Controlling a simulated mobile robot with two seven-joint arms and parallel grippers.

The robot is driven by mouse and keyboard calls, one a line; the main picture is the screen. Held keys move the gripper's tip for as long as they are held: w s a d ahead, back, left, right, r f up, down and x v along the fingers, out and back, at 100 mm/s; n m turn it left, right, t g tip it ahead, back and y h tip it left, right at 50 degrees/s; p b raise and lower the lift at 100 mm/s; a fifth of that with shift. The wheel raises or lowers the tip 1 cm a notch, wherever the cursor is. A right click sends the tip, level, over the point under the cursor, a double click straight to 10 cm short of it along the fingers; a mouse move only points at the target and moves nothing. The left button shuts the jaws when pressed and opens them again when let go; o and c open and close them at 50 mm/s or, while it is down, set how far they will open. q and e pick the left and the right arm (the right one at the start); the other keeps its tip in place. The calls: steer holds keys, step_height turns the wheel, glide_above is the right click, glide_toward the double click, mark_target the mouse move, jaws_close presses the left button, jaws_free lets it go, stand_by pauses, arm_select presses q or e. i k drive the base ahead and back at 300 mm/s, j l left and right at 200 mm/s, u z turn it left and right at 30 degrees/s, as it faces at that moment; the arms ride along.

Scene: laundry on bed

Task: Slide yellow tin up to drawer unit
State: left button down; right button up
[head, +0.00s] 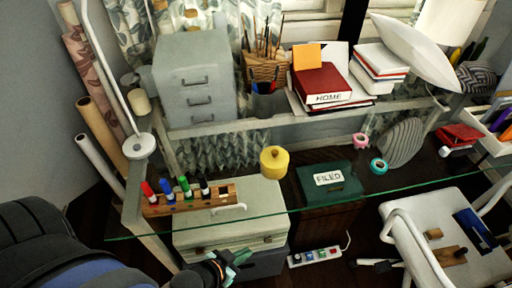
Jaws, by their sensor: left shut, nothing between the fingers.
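The yellow tin (274,163) is a small round pot with a knobbed lid. It stands upright on the glass desk top (330,201), near the middle. The grey drawer unit (196,80) has three handled drawers and stands further back and to the left, with a clear gap between it and the tin. My left gripper (238,262) shows at the bottom edge, in front of the desk's front edge and below the tin in the picture. It is shut and empty, apart from the tin. My right gripper is not in view.
A wooden rack (190,199) of coloured markers lies left of the tin. A green box labelled FILED (330,179) is to its right. A pencil basket (266,71) and a red book (320,83) stand at the back. A white chair (450,235) is at the right.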

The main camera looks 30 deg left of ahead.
mark_target(270, 174)
steer(key=u, duration=0.7)
steer(key=l, duration=0.7)
steer(key=i+j, duration=0.3)
steer(key=j, duration=0.1)
